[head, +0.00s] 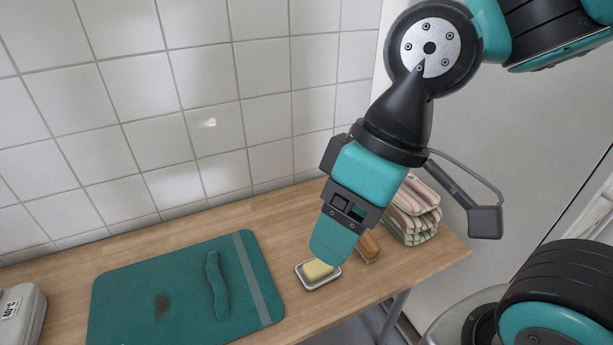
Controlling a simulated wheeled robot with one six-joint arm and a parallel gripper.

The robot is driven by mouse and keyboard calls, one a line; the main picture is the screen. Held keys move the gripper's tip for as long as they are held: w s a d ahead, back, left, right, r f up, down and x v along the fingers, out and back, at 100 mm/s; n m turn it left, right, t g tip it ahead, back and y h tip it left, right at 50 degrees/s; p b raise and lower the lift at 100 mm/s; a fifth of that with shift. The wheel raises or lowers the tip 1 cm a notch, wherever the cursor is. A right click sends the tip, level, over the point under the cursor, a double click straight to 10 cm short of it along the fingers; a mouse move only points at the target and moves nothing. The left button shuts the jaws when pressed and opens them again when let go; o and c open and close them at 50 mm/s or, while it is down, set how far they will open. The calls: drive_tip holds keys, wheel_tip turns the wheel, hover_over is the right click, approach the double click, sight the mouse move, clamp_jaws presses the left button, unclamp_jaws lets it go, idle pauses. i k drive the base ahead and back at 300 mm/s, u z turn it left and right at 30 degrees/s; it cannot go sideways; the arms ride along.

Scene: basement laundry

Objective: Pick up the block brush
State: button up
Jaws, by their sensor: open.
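The block brush (368,246), with a brown wooden back and paler bristles along its lower edge, lies on the wooden table. It sits between the soap dish and the folded towels, and my gripper hides part of it. My gripper (334,244) points down over the table, just left of the brush in the picture. It is open, with only one teal finger showing clearly and nothing seen held. I cannot tell how high the fingertip is above the table.
A yellow soap bar (316,269) lies in a white dish (325,282) by the fingertip. Folded striped towels (412,212) are stacked at right. A grey box (20,315) stands far left. Tiled wall behind.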

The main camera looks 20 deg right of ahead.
sight(367, 246)
drive_tip(key=k, duration=0.65)
drive_tip(key=u, duration=0.1)
drive_tip(key=i, duration=0.55)
drive_tip(key=z, duration=0.6)
drive_tip(key=i, duration=0.5)
drive_tip(key=z, duration=0.55)
